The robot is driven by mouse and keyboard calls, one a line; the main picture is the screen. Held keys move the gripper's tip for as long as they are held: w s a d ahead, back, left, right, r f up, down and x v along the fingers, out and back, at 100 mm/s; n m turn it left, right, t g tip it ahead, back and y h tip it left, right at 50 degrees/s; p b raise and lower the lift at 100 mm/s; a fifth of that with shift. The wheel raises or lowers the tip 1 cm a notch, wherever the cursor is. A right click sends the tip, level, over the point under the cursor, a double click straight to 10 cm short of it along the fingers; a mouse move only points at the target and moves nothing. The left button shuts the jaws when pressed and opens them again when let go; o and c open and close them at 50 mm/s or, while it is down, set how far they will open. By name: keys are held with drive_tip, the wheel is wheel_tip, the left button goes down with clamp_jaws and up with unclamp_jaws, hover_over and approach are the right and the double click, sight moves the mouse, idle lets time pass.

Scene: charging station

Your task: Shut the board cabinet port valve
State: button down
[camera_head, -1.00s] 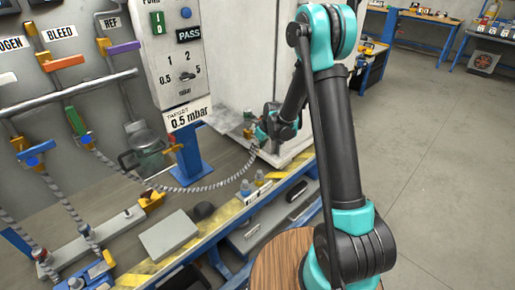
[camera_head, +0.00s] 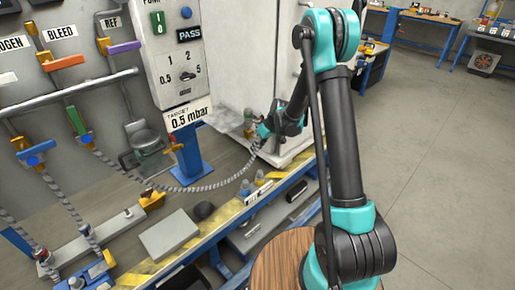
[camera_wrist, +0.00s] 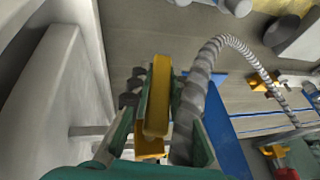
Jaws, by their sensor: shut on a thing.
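The board cabinet (camera_head: 236,60) is the pale cabinet behind the bench; its wall (camera_wrist: 55,80) fills the left of the wrist view. A yellow valve lever (camera_wrist: 158,90) stands beside that wall. My gripper (camera_wrist: 162,105) is shut on the lever, with a green finger on each side of it. A grey ribbed hose (camera_wrist: 195,95) runs close along the right finger and curves away. In the head view my gripper (camera_head: 262,132) is small and low at the cabinet's front, and the lever's position is hard to make out there.
The hose (camera_head: 205,187) hangs over the bench to a yellow valve (camera_head: 151,198). A control panel (camera_head: 170,50) reading PASS stands left of the cabinet. Colored levers, such as an orange one (camera_head: 64,62), line the wall pipes. A grey block (camera_head: 168,234) lies on the bench. The right floor is clear.

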drive_tip(key=shift+s+a+r+g+y, duration=0.15)
drive_tip(key=shift+s+a+g+y, duration=0.1)
drive_tip(key=shift+g+y, duration=0.45)
drive_tip(key=c, duration=1.4)
unclamp_jaws()
drive_tip(key=v, duration=0.7)
drive_tip(key=shift+r, duration=0.25)
drive_tip(key=shift+d, duration=0.15)
